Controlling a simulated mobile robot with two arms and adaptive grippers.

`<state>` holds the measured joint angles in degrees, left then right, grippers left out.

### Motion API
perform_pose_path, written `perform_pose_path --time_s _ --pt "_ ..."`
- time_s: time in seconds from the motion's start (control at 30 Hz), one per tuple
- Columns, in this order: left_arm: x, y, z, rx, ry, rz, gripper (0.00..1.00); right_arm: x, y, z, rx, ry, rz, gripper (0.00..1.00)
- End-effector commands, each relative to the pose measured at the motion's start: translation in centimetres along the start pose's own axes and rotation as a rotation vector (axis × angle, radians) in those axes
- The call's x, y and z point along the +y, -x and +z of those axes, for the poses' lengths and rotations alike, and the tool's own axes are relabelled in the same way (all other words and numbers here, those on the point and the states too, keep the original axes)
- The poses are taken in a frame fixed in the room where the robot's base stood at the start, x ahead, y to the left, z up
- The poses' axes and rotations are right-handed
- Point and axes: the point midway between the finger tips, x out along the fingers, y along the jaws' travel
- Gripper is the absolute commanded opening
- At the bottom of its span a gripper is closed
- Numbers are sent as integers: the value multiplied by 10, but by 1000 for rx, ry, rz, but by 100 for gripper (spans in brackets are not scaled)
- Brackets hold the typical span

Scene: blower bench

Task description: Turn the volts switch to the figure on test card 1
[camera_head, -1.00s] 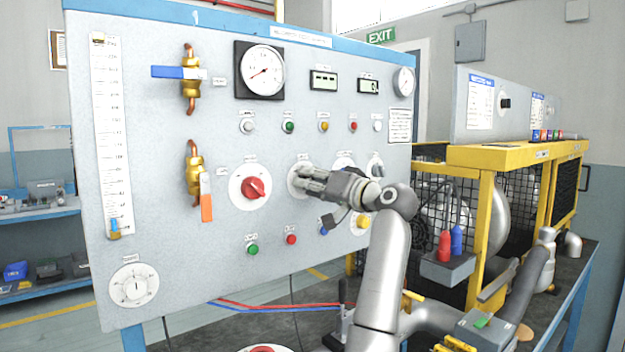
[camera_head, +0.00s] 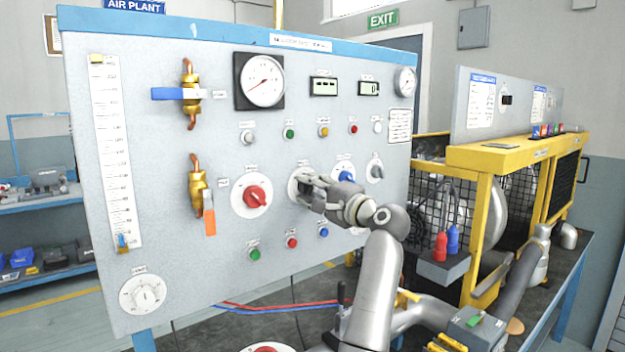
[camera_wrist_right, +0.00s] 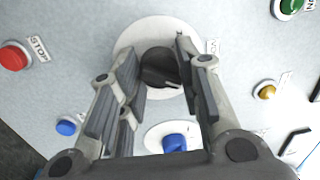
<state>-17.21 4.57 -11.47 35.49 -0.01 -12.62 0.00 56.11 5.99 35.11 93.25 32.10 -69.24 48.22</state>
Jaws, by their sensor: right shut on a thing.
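My right gripper (camera_head: 312,190) is at a round white dial (camera_head: 296,178) in the middle of the grey panel. In the right wrist view, the fingers (camera_wrist_right: 158,85) are shut on a black knob (camera_wrist_right: 160,65) at the centre of its white dial plate (camera_wrist_right: 140,32). The knob's pointer and the scale marks are too small or hidden to read. The label above the dial is not legible, so I cannot confirm it says volts. A printed white sheet (camera_head: 399,126) is on the panel's right side. I cannot read its figures or tell whether it is test card 1.
A red knob (camera_head: 257,197) is to the left of the held dial and a blue knob (camera_head: 346,175) to its right. A small dark knob (camera_head: 376,172) is farther right. Push buttons sit above and below. A yellow-framed cage (camera_head: 487,230) stands at the right.

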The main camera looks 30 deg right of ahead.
Motion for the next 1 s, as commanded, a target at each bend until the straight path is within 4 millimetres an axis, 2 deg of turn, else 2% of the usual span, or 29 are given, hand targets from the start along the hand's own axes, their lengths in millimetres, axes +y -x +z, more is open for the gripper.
perform_pose_path --time_s 0.03,0.1,0.4,1.0 --pt "0 9 -1 0 0 0 40 -2 -1 1 -1 -38 5 8" --pt "0 14 -1 0 0 0 40 -1 -1 1 3 -87 5 8" --pt "0 29 -3 1 0 0 40 1 0 1 14 -231 2 8" --pt "0 32 -4 2 0 0 40 4 -1 2 15 -278 3 8"
